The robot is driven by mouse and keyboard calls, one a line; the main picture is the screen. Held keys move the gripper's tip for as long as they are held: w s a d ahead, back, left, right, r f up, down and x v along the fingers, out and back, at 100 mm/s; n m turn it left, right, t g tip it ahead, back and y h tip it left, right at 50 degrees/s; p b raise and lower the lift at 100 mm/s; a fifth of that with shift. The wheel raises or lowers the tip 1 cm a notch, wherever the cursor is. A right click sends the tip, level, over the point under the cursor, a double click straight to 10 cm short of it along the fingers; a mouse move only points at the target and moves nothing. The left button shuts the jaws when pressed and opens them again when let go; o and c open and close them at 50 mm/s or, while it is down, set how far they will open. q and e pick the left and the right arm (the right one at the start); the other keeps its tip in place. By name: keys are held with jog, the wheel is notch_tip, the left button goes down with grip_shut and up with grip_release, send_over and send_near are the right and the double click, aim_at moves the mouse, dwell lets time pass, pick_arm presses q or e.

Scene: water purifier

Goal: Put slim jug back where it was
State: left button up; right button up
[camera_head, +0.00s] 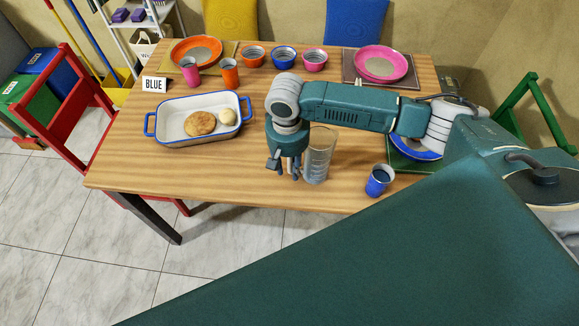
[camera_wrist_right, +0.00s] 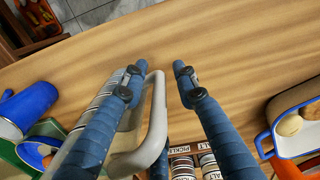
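The slim jug (camera_head: 319,155), a tall clear vessel, stands upright on the table near its front edge. My right gripper (camera_head: 284,172) points down just left of it. In the right wrist view the jug's grey handle (camera_wrist_right: 158,115) lies between the two spread fingers of the right gripper (camera_wrist_right: 158,75). One finger overlaps the handle and the jug's body; I cannot tell whether it touches them. The fingers are apart, not closed on the handle. My left gripper is not in view.
A blue cup (camera_head: 378,181) stands right of the jug. Bowls, cups and plates line the back. The table's front left is clear.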

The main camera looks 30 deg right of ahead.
notch_tip(320, 180, up, 12)
jog(key=shift+w+a+f+b, duration=0.1)
jog(key=shift+a+f+b, duration=0.1)
jog(key=shift+b, duration=0.35)
